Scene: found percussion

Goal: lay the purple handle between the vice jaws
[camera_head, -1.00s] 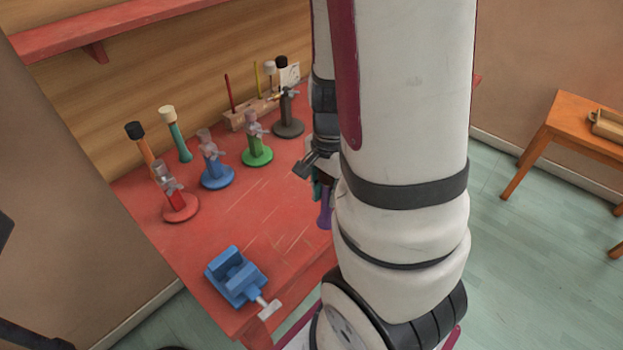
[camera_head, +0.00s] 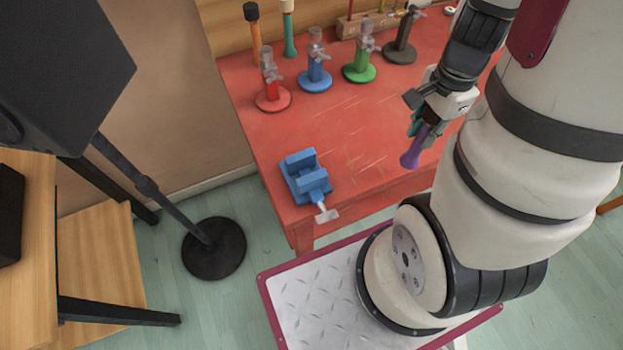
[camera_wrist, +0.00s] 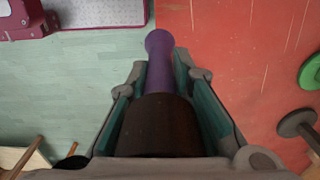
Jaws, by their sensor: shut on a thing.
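My gripper (camera_head: 429,122) is shut on the purple handle (camera_head: 414,150) and holds it above the right part of the red bench. In the wrist view the purple handle (camera_wrist: 160,68) points away from the camera between the fingers, with a dark brown part (camera_wrist: 160,125) nearer the camera. The blue vice (camera_head: 305,178) sits at the bench's front left corner, with its pale screw handle (camera_head: 326,213) toward the front. Its jaws show a gap with nothing seen in it. The held handle is apart from the vice, up and to its right.
Stands with red (camera_head: 272,98), blue (camera_head: 315,80), green (camera_head: 359,72) and dark (camera_head: 400,50) bases line the back of the bench (camera_head: 345,125). The bench top between vice and gripper is clear. A black speaker (camera_head: 60,70) on a stand is at left.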

